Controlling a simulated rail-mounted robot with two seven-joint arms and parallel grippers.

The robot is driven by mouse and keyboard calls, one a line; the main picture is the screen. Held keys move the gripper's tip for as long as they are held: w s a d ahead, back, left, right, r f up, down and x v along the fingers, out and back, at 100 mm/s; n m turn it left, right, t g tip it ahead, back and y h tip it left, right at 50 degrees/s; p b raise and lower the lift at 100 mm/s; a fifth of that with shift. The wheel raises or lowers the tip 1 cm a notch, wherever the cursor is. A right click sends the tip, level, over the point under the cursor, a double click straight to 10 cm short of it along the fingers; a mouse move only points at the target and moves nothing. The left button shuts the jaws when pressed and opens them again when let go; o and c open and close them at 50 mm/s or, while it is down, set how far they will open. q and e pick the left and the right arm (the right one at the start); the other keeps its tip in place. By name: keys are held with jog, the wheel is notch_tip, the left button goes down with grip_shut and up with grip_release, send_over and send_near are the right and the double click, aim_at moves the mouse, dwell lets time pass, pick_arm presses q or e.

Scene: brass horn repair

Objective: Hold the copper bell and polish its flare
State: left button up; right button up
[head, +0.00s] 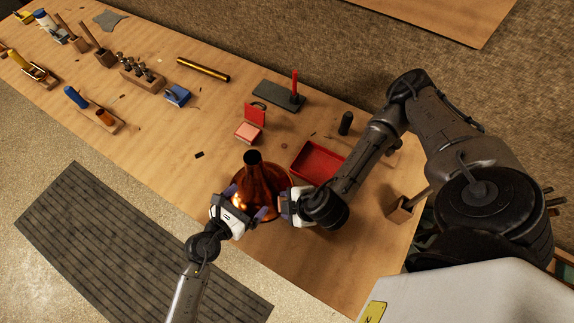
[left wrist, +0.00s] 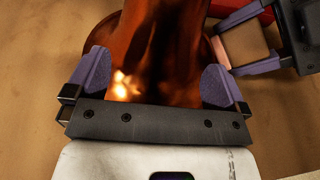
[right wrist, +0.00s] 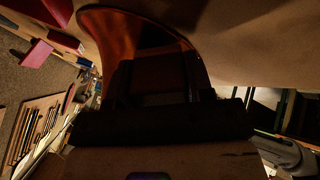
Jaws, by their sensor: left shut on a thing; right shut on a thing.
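The copper bell (head: 260,184) stands on the bench with its narrow dark-mouthed neck up and its flare low. My left gripper (head: 240,207) is shut on the bell from the front left; its purple fingers straddle the copper body (left wrist: 160,55) in the left wrist view. My right gripper (head: 282,207) is at the bell's right side, close to the flare. The flare (right wrist: 113,35) fills the upper middle of the dim right wrist view. I cannot tell whether the pad touches it.
A red tray (head: 317,163) lies just behind the right gripper. A red holder with a pink block (head: 248,131) stands behind the bell. A dark base with a red post (head: 295,86), a brass tube (head: 203,69) and a blue block (head: 177,95) lie farther back.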

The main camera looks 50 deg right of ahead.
jog(key=shift+w+f, duration=0.25)
jog(key=shift+f, duration=0.2)
dwell(0.6)
jog(key=shift+d, duration=0.8)
dwell(0.5)
jog(key=shift+a+f, duration=0.15)
jog(key=shift+a, duration=0.4)
dwell(0.5)
jog(key=shift+a, duration=0.3)
jog(key=shift+a, duration=0.4)
dwell(0.3)
jog(key=shift+a, duration=0.35)
dwell(0.3)
jog(key=shift+d, duration=0.6)
dwell(0.5)
jog(key=shift+d, duration=0.3)
jog(key=shift+d, duration=0.3)
dwell(0.6)
